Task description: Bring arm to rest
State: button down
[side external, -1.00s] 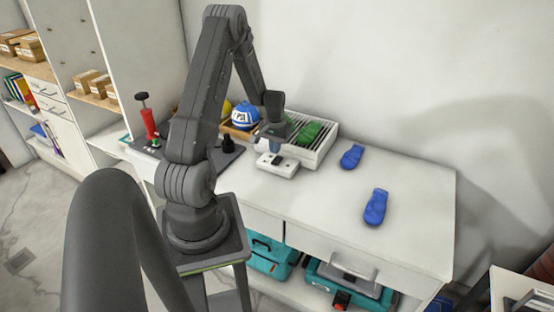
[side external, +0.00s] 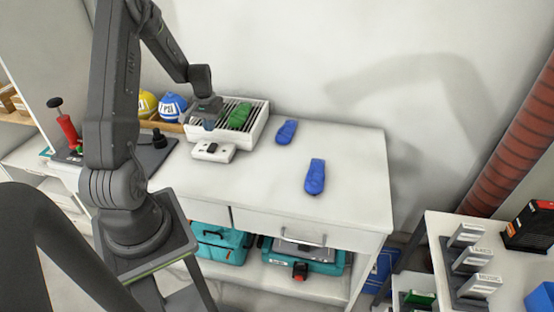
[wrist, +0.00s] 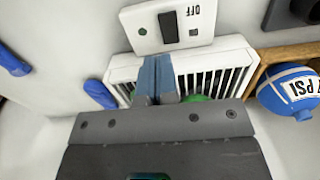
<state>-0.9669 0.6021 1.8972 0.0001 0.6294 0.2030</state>
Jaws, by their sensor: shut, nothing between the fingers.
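My gripper (side external: 209,122) is above the work table, over the near left end of the white slatted rack (side external: 256,130). Its two blue-grey fingers (wrist: 157,78) are together with nothing between them in the wrist view. A white switch box (side external: 213,151) marked OFF lies in front of the rack; it also shows in the wrist view (wrist: 145,38). A green glove-like item (side external: 240,115) lies on the rack, mostly hidden behind the fingers in the wrist view.
Two blue glove-like items (side external: 315,176) (side external: 286,132) lie on the white table (side external: 265,195). Blue (side external: 172,107) and yellow (side external: 147,104) balls sit in a wooden tray behind the arm. A red pump (side external: 67,129) stands at left.

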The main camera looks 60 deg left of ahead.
jog(key=w+d+r+m+t+y, duration=0.1)
jog(key=w+d+r+m, duration=0.1)
jog(key=d+r, duration=0.65)
jog(key=w+d+r+m+t, duration=0.1)
jog(key=w+d+r+m, duration=0.15)
jog(key=d+r, duration=0.55)
jog(key=s+d+r+m+t, duration=0.1)
jog(key=s+d+r+m, duration=0.1)
jog(key=s+d, duration=0.4)
jog(key=s+d+r+m+t+h, duration=0.1)
jog(key=s+d+r, duration=0.4)
jog(key=d, duration=0.9)
jog(key=shift+s+d+m+t, duration=0.15)
jog(key=shift+s+m+t, duration=0.4)
jog(key=shift+m+t, duration=0.15)
